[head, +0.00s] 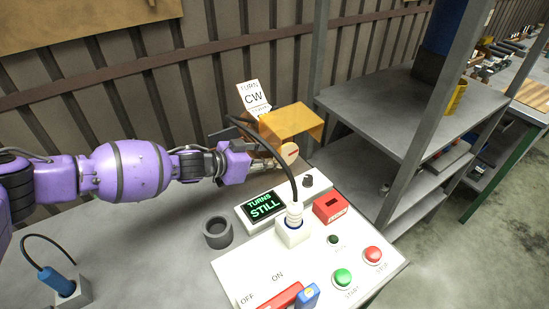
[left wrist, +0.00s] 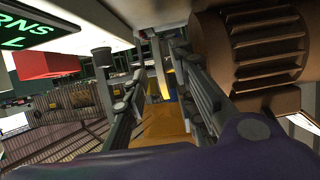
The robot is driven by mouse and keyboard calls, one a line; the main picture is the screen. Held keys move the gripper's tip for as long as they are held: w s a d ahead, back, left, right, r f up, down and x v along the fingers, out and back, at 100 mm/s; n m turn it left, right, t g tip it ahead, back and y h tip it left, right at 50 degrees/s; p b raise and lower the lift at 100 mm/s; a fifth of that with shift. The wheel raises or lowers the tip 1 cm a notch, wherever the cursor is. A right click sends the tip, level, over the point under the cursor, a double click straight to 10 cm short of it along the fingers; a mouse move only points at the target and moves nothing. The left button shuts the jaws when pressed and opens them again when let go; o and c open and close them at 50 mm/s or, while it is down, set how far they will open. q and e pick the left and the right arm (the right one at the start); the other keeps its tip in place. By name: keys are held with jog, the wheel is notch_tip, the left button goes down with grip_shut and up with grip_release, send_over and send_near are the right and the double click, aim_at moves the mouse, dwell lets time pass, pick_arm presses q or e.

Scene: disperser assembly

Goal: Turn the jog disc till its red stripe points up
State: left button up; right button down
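The jog disc (head: 289,153) is a pale cream round face with a short red stripe. It stands at the back of the console, under an orange hood. The stripe looks tilted well away from upright; its exact angle is too small to tell. My left gripper (head: 267,160) reaches in from the left, with its fingertips beside the disc's left edge. In the left wrist view my left gripper (left wrist: 160,62) shows two fingers apart, with a narrow pale strip between the tips. I cannot tell whether they touch the disc. My right gripper is in neither view.
A sign (head: 253,97) reading "TURN CW" stands behind. A display (head: 264,205) reads "TURNS STILL". A black cable rises from a white plug (head: 293,228) in front of the disc. A red block (head: 330,208), grey ring (head: 217,232) and buttons are nearby. The orange hood (head: 292,122) overhangs.

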pick_arm(q)
jog(key=shift+x, duration=0.8)
